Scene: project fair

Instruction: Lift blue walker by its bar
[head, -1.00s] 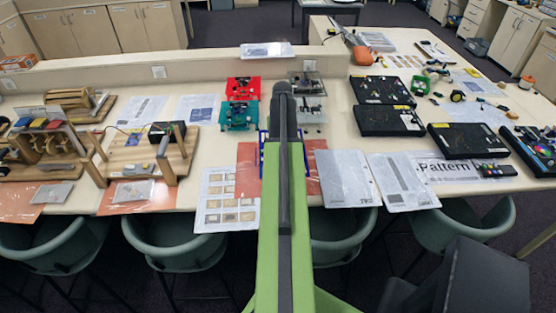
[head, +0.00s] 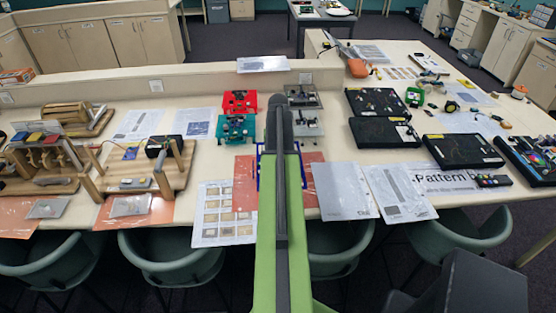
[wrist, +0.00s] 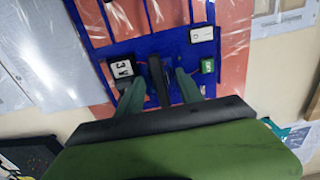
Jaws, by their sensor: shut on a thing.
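The blue walker (wrist: 138,46) fills the top middle of the wrist view, a flat blue frame carrying a black-and-white block, a white switch and a small green part. My gripper (wrist: 158,82) has its two green fingers closed on the dark upright bar in the walker's middle. In the head view only thin blue edges of the walker (head: 258,172) show on both sides of my arm, which hides the rest of it and my gripper. I cannot tell whether the walker is clear of the table.
An orange sheet (head: 244,170) lies around the walker. Red (head: 240,101) and teal (head: 235,128) walkers stand behind to the left, grey ones (head: 307,122) behind to the right. White papers (head: 345,190) lie on both sides. Black boards (head: 384,132) are further right.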

